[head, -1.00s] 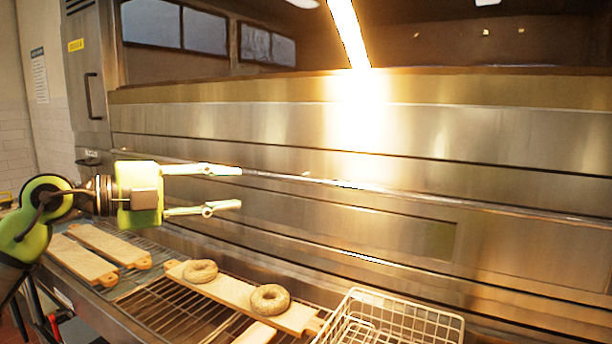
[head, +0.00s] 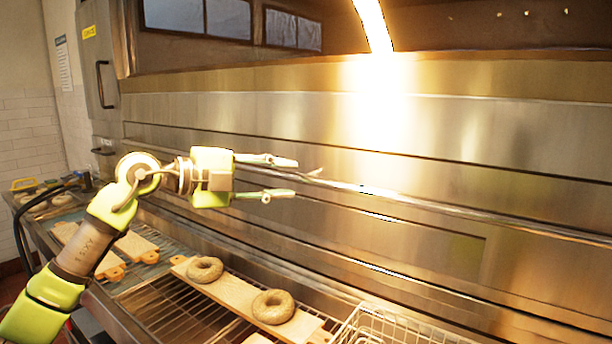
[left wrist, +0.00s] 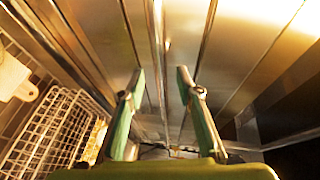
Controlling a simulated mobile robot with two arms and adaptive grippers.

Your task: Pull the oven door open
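The oven door (head: 440,205) is a wide, shut stainless steel panel. A long metal handle bar (head: 430,203) runs across it, slanting down to the right. My left gripper (head: 295,178) is open in front of the door, near the bar's left end, its fingers pointing right in the head view. In the left wrist view, the open gripper (left wrist: 160,82) has its two green fingers apart, with the bar (left wrist: 157,35) running away ahead between their directions. I cannot tell whether the fingers touch it. My right gripper is not in view.
Below the door stands a wire rack (head: 165,308) with a wooden board (head: 240,293) holding two bagels (head: 206,270) (head: 273,306). A white wire basket (head: 395,328) is at the bottom right. More boards (head: 132,245) lie at left. A bright light strip (head: 372,25) hangs above.

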